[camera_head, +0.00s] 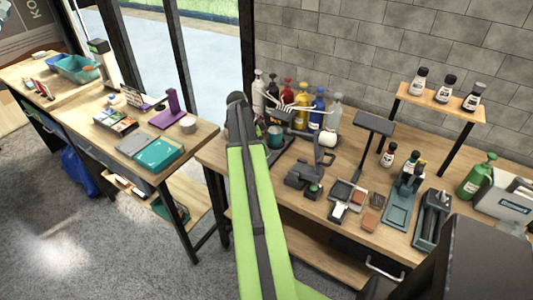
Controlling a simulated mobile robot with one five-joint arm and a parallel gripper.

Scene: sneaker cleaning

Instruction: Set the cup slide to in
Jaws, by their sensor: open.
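A small teal cup (275,137) stands at the left part of the long workbench, at a dark stand (286,154) with a flat base. I take this to be where the cup slide is, but the slide and its position are too small to make out. My green arm (255,205) reaches up from the bottom of the picture, and its dark end joint (237,101) is just left of the cup. My gripper is hidden behind the arm, so contact with the slide cannot be seen.
Several bottles (301,94) crowd the bench behind the cup. A dark clamp-like device (309,172), a tall black post stand (373,125) and small trays (398,215) stand to the right. A raised wooden shelf (440,102) holds bottles.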

